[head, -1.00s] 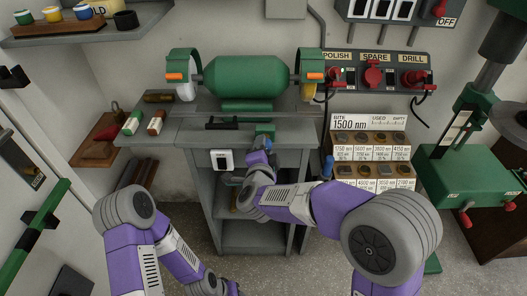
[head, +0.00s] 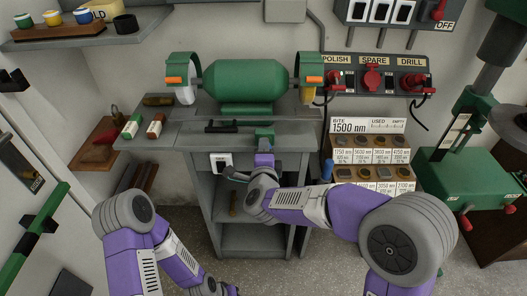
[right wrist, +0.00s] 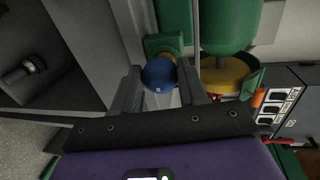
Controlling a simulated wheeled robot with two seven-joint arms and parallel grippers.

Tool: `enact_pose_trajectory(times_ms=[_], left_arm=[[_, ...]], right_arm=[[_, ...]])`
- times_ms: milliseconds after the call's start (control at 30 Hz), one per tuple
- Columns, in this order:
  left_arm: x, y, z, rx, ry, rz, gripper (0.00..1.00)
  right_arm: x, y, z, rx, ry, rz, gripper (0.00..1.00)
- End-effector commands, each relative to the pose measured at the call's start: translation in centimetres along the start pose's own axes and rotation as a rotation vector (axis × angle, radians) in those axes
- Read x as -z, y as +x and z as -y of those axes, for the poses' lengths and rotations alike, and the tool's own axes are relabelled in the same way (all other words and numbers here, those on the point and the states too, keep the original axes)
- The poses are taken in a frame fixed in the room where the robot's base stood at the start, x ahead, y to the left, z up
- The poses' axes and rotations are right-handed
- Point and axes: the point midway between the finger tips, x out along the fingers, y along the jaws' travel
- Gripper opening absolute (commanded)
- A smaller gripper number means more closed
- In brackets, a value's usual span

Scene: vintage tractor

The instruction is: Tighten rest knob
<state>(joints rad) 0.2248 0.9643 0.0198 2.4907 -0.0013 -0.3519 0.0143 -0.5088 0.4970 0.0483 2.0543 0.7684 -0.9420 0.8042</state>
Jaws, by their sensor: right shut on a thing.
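The rest knob is a round blue ball (right wrist: 158,74) in the right wrist view. It sits in front of a small green bracket (right wrist: 163,44), with a bit of yellow between them. My right gripper (right wrist: 160,88) has one finger on each side of the knob and is shut on it. In the head view my right gripper (head: 264,150) is at the front edge of the grinder bench, just below the green bracket (head: 264,133); the knob is hidden there.
The green bench grinder (head: 246,80) stands on the grey bench (head: 190,135). A white switch box (head: 221,162) is on the bench front, left of my right gripper. A bit rack (head: 370,160) stands to the right. A green drill press (head: 465,165) is farther right.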

Motion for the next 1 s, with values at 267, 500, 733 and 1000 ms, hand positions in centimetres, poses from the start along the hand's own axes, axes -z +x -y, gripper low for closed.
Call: enact_pose_trajectory(times_ms=[267, 500, 733, 1000], left_arm=[[0.0, 0.0, 0.0, 0.000, 0.000, 0.000, 0.43], [0.0, 0.0, 0.0, 0.000, 0.000, 0.000, 0.43], [0.0, -0.1, 0.0, 0.000, 0.000, 0.000, 0.43], [0.0, -0.9, -0.3, 0.000, 0.000, 0.000, 0.43]], right_arm=[[-0.1, -0.1, -0.3, -0.007, -0.002, 0.003, 0.50], [-0.1, -0.1, -0.1, -0.004, -0.002, 0.002, 0.68], [-0.1, -0.4, 0.0, -0.002, -0.002, 0.002, 0.68], [-0.1, -4.5, 0.1, -0.003, -0.002, 0.004, 0.68]])
